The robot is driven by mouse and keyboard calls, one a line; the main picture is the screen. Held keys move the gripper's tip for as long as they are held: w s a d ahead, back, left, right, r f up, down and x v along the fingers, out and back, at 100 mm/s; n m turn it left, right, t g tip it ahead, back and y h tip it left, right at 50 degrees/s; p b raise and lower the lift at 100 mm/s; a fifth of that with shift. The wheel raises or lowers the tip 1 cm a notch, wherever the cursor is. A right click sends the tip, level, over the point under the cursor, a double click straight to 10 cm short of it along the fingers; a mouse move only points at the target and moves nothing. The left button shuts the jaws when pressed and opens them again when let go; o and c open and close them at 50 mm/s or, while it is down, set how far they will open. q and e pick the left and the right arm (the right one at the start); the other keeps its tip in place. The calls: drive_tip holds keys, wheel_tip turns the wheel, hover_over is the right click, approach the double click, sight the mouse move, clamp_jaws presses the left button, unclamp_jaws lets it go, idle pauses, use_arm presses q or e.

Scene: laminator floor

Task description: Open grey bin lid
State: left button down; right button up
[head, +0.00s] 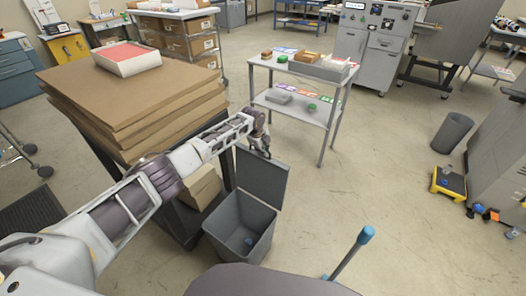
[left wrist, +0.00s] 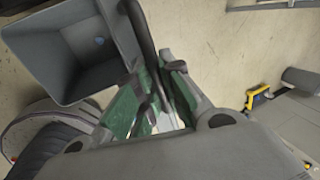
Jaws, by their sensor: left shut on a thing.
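The grey bin (head: 240,232) stands on the floor in front of me, with a small blue item (head: 248,241) at its bottom. Its lid (head: 262,178) stands up, about upright, at the bin's back edge, so the bin's mouth is uncovered. My left gripper (head: 262,150) is at the lid's top edge. In the left wrist view the gripper (left wrist: 163,65) has its green-padded fingers closed on the lid (left wrist: 143,32), seen edge-on. The open bin (left wrist: 70,52) shows beside it. My right gripper is not in view.
A stack of brown boards (head: 130,100) on a dark cart stands left of the bin, close to my left arm. A grey shelf table (head: 300,75) stands behind.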

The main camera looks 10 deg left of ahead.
use_arm(q)
drive_tip(key=c, duration=1.5)
unclamp_jaws()
drive_tip(key=shift+r, duration=0.1)
drive_tip(key=shift+s, duration=0.1)
drive_tip(key=shift+v, duration=6.05)
